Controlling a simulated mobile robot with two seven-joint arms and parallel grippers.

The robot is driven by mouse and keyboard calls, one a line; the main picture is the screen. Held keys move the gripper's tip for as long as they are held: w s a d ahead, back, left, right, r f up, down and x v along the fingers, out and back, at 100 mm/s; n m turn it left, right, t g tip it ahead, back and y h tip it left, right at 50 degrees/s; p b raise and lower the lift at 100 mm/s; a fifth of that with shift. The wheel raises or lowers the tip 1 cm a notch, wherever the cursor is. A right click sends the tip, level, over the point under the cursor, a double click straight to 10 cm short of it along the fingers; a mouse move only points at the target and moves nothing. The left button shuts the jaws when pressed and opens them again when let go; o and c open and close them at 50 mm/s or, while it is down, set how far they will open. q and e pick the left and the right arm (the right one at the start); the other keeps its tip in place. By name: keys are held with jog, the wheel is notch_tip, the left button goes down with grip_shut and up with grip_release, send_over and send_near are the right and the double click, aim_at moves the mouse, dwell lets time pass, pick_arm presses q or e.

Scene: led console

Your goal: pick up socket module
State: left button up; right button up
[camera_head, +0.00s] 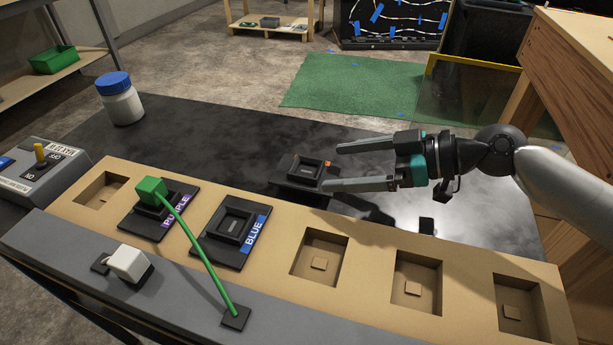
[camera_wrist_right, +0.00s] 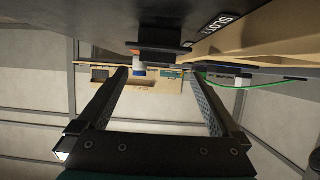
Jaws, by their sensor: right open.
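A loose dark socket module (camera_head: 304,172) with small orange marks lies on the black tabletop behind the tan console. It also shows in the wrist view (camera_wrist_right: 160,55), upside down beyond the fingertips. My right gripper (camera_head: 332,166) is open and empty. Its fingers point left at the module, with the tips close to its right side; I cannot tell whether they touch. Two more socket modules sit in the console: one labelled PURPLE (camera_head: 148,221) with a green plug (camera_head: 151,190) in it, and one labelled BLUE (camera_head: 232,246). My left gripper is not in view.
The tan console (camera_head: 370,288) has several empty square recesses. A green cable (camera_head: 197,247) runs across its front. A white jar with a blue lid (camera_head: 121,103) and a switch box (camera_head: 42,170) stand at the left. The tabletop (camera_head: 230,130) behind the module is clear.

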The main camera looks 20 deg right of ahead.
aim_at(297, 166)
jog(key=shift+w+b+x, duration=0.2)
jog(key=shift+b+x, duration=0.25)
jog(key=shift+x, duration=1.9)
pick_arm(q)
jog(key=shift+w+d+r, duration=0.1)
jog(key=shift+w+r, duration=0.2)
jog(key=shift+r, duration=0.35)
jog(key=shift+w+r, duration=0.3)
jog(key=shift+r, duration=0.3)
pick_arm(e)
jog(key=shift+w, duration=0.1)
jog(key=c, duration=1.5)
grip_shut()
jog(key=shift+r, duration=0.2)
